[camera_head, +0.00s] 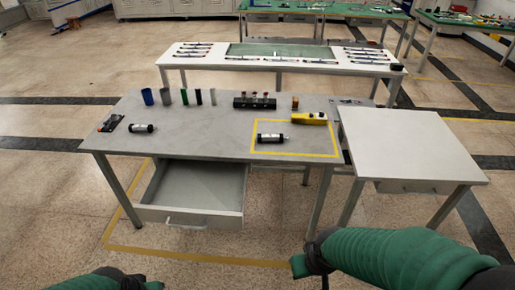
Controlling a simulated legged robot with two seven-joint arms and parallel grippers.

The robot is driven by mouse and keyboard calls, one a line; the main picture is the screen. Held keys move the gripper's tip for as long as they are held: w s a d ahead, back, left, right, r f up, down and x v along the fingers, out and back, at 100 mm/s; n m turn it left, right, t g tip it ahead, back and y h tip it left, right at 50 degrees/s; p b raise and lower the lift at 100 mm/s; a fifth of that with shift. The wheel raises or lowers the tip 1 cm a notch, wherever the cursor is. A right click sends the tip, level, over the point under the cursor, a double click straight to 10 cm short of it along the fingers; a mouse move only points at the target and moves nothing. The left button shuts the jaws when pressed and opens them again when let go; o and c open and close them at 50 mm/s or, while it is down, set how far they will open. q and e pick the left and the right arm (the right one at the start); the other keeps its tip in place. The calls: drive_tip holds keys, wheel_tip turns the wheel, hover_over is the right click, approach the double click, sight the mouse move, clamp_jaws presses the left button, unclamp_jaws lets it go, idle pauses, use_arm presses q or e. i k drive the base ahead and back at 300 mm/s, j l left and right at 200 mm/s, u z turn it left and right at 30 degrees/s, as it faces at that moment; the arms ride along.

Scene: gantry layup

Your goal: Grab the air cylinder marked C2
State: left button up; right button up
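Two black-and-silver cylinders lie on the grey table (215,130). One cylinder (143,128) is at the left side. The other cylinder (272,138) lies inside a yellow taped square at the right. Any markings are too small to read, so I cannot tell which is C2. My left gripper (135,281) is at the bottom left edge, mostly cut off. My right gripper (316,262) is at the bottom centre-right, in front of and below the table, dark and partly cut off. Both are apart from the cylinders, and their fingers are not clear.
Several upright small cylinders (184,97), a black block (255,102) and a yellow tool (309,118) stand along the table's back. A black item (110,123) lies far left. An open empty drawer (195,190) juts out below. A bare white table (410,145) adjoins at right.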

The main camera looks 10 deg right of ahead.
sight(279, 137)
drive_tip(key=i+u, duration=0.1)
drive_tip(key=u, duration=0.45)
drive_tip(key=i+l+u, duration=0.25)
drive_tip(key=l, duration=0.35)
drive_tip(key=i+l+u, duration=0.1)
drive_tip(key=i+l, duration=0.15)
drive_tip(key=i+l+u, duration=0.15)
drive_tip(key=l, duration=0.25)
drive_tip(key=i+l+u, duration=0.1)
drive_tip(key=l, duration=0.25)
drive_tip(key=i+l, duration=0.1)
drive_tip(key=l, duration=0.35)
drive_tip(key=i, duration=0.05)
